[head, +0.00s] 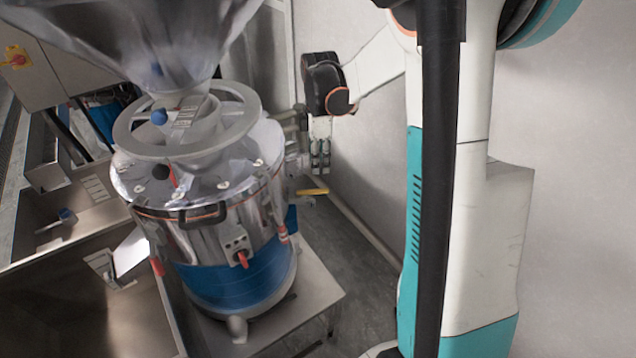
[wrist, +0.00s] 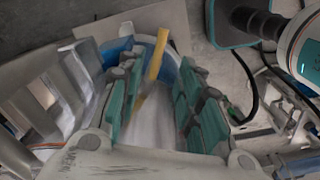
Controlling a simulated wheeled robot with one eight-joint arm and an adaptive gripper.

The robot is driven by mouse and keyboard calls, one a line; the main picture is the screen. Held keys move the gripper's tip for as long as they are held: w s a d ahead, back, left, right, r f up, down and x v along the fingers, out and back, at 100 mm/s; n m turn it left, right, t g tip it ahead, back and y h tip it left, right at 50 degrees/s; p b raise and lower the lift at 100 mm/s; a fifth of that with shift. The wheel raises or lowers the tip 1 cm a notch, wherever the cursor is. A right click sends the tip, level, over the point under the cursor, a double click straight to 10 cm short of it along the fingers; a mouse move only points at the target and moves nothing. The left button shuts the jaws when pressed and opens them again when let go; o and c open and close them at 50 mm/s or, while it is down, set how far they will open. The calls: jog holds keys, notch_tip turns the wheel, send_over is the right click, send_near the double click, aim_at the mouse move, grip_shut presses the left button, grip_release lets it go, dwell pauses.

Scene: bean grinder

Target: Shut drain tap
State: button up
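The drain tap's yellow lever handle (head: 313,191) sticks out from the right side of the grinder, roughly level in the head view. My gripper (head: 320,168) hangs just above it, pointing down. In the wrist view the yellow handle (wrist: 157,55) shows as a strip between the two green-padded fingers of my gripper (wrist: 158,65). The fingers are spread with a gap on both sides of the handle, so my gripper is open and empty. I cannot tell how deep the handle sits between the fingers. The tap's body is mostly hidden.
The shiny steel and blue grinder (head: 232,270) stands on a grey stand (head: 315,292) left of my gripper, under a large hopper (head: 140,35). A plain wall (head: 575,130) is close on the right. Steel sinks (head: 70,300) lie at left. Narrow floor space separates stand and wall.

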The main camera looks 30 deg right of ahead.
aim_at(313, 192)
notch_tip(313, 192, down, 10)
jog(key=shift+f, duration=0.15)
dwell(0.3)
grip_shut()
